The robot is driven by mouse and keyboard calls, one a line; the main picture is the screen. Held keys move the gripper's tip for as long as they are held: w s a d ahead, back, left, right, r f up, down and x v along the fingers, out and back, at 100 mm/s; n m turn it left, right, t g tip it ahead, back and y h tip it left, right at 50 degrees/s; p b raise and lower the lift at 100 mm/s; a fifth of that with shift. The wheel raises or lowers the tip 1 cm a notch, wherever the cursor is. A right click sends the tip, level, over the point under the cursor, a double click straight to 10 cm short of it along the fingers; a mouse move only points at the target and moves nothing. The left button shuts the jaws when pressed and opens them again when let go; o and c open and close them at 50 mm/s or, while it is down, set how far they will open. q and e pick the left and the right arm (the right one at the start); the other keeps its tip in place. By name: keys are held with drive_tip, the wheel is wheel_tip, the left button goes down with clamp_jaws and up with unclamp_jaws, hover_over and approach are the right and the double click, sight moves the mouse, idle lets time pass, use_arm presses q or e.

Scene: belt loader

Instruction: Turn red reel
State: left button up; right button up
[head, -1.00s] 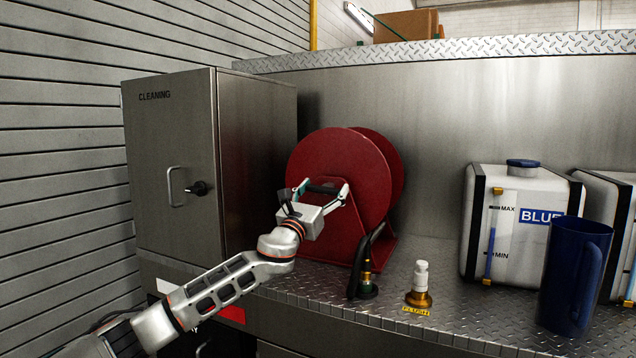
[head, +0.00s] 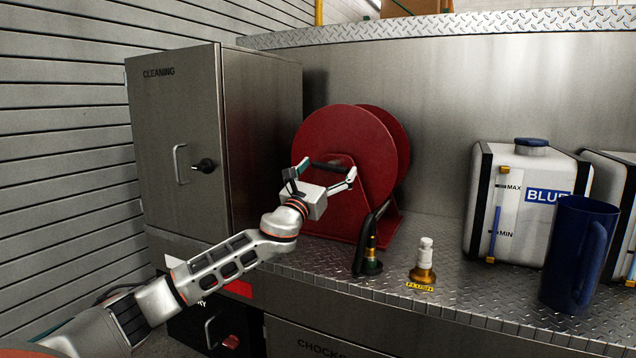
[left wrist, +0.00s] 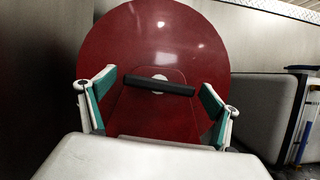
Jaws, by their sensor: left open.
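The red reel (head: 345,135) stands on the steel shelf beside the cleaning cabinet, with its round face toward me. A black crank handle (head: 328,167) sticks out in front of its face. My left gripper (head: 322,175) is open at the handle. In the left wrist view, the red reel (left wrist: 155,40) fills the middle and the black handle (left wrist: 160,86) lies crosswise between the two spread fingers (left wrist: 158,98). Gaps show between the handle's ends and the fingers. My right gripper is not in view.
A steel cabinet (head: 180,140) marked CLEANING stands left of the reel. A black nozzle (head: 368,245) and a FLUSH valve (head: 424,265) stand in front on the shelf (head: 470,290). A blue jug (head: 577,255) and a white tank (head: 515,200) are at right.

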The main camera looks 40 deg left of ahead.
use_arm(q)
drive_tip(key=v, duration=1.1)
idle(0.6)
